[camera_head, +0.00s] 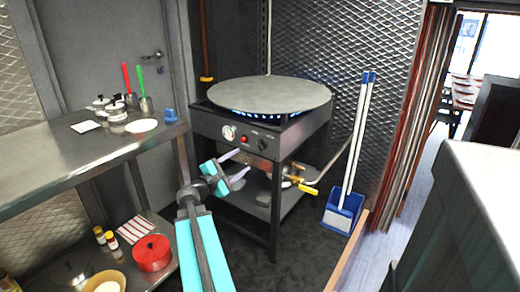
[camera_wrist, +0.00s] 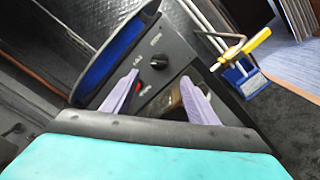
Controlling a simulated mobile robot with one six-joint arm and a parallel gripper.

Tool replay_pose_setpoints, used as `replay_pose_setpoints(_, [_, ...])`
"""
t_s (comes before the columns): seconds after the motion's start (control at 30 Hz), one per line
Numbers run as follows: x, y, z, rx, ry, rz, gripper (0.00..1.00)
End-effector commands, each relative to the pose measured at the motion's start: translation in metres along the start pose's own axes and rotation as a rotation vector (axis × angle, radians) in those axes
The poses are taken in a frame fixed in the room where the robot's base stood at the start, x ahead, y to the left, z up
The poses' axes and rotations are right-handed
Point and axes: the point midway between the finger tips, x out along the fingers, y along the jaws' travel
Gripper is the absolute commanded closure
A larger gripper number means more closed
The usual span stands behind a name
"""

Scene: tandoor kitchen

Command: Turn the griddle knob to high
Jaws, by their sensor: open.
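The griddle (camera_head: 268,94) is a large round grey plate on a dark stand, with blue flames under it. Its knob (camera_head: 263,144) is black and round, at the right of the front panel. The knob also shows in the wrist view (camera_wrist: 158,60), above the gap between my fingertips; I cannot read its setting. My gripper (camera_head: 242,163) is open and empty, with its pale purple fingers spread (camera_wrist: 160,78). It is in front of and below the panel, left of the knob and apart from it.
The panel also has a white gauge (camera_head: 229,132) and a red button (camera_head: 244,139). A yellow-handled valve (camera_head: 308,189) sits below at right. A blue dustpan set (camera_head: 343,210) stands right of the stand. A metal table (camera_head: 60,160) with jars is at left.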

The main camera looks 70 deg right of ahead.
Motion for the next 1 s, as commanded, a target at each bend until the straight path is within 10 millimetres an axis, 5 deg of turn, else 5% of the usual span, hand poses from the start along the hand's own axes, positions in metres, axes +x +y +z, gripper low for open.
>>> replay_pose_setpoints(0.37, [0.007, 0.0, -0.002, 0.002, 0.001, -0.002, 0.47])
replay_pose_setpoints(1.0, [0.082, -0.001, -0.003, 0.002, 0.0, -0.003, 0.47])
